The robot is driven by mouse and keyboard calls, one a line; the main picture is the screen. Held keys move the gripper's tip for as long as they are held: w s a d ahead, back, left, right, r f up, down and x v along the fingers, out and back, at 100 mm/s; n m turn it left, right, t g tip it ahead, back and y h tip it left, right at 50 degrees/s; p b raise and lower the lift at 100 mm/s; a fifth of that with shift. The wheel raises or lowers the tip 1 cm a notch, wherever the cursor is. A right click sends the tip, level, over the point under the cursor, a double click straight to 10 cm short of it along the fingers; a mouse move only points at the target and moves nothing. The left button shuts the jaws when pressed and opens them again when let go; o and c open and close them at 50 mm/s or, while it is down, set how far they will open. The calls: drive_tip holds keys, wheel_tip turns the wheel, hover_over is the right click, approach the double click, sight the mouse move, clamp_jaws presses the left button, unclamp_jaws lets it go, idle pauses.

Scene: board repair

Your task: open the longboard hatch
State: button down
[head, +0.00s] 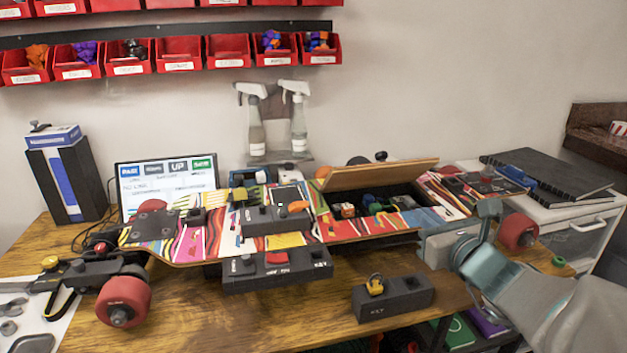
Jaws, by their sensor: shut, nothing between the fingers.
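The longboard (205,240), with a colourful striped deck and red wheels, lies across the wooden table. Its hatch lid (375,174) is a wooden flap in the right half of the deck. It stands tilted up, and the dark compartment (400,191) beneath it shows several small coloured parts. My gripper (428,246) is at the right, in front of the board's right part and to the lower right of the hatch. It is shut and apart from the lid. Its fingertips are hard to make out against the board's edge.
A black block with a yellow part (393,298) lies at the table's front edge. Black key modules (277,270) sit at the board's front. Spray bottles (299,120), a screen (168,188) and a blue-black box (66,180) stand behind. Red bins (178,56) hang above.

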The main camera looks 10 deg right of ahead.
drive_tip(key=b, duration=0.2)
approach(389, 171)
drive_tip(key=shift+m, duration=0.4)
drive_tip(key=w+f, duration=0.3)
drive_tip(key=shift+w+a+f, duration=0.1)
drive_tip(key=shift+a+f, duration=0.1)
drive_tip(key=shift+a, duration=0.05)
drive_tip(key=shift+w+r, duration=0.9)
drive_tip(key=shift+r, duration=0.1)
drive_tip(key=shift+w+r, duration=0.5)
drive_tip(key=shift+w, duration=0.05)
